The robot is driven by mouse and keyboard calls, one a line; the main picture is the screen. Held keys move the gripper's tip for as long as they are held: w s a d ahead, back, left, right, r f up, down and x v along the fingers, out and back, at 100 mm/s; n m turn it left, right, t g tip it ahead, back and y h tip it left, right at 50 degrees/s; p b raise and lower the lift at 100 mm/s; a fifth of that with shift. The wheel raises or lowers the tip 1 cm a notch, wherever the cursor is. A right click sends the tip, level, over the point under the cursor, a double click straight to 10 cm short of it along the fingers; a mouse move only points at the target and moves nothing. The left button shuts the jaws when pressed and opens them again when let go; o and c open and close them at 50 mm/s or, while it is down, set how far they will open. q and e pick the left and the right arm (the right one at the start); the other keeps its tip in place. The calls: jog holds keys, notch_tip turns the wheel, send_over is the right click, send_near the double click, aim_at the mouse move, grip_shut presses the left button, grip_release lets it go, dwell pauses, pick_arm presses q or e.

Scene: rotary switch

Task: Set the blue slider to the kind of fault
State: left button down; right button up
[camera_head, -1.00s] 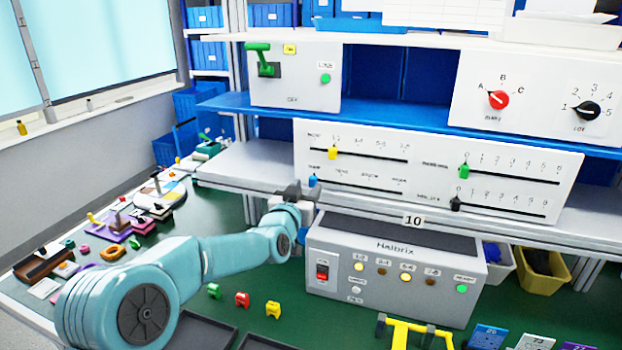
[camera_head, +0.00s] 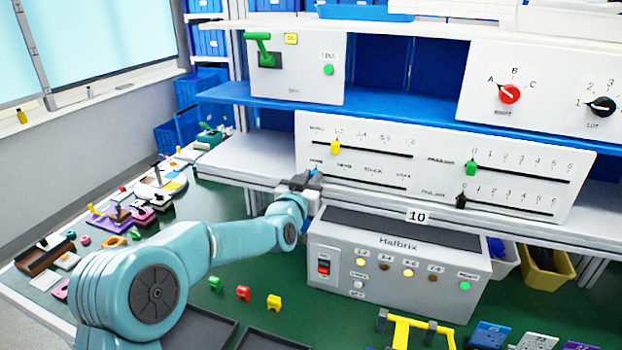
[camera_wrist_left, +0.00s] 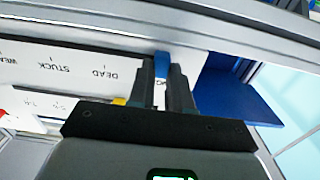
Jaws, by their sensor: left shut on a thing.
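The blue slider (camera_head: 317,173) sits near the left end of the lower left slot on the white slider panel (camera_head: 425,173). My left gripper (camera_head: 308,183) is at the slider, just below and left of it in the head view, and hides part of it. In the left wrist view the blue slider (camera_wrist_left: 162,64) is between the two fingers of my left gripper (camera_wrist_left: 162,88), which are shut on it. My right gripper is not in view.
A yellow slider (camera_head: 335,147) is on the slot just above. A green slider (camera_head: 471,167) and a black slider (camera_head: 461,201) are to the right. The grey Halbrix box (camera_head: 385,262) with lamps stands below the shelf, close to my left gripper.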

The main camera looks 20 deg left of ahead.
pick_arm(q)
jog(key=d, duration=1.4)
jog(key=shift+s+r+p, duration=0.1)
jog(key=shift+s+p, duration=0.15)
jog(key=shift+p, duration=0.05)
jog(key=shift+a, duration=0.1)
jog(key=c, duration=1)
grip_release()
jog(key=shift+c, duration=0.2)
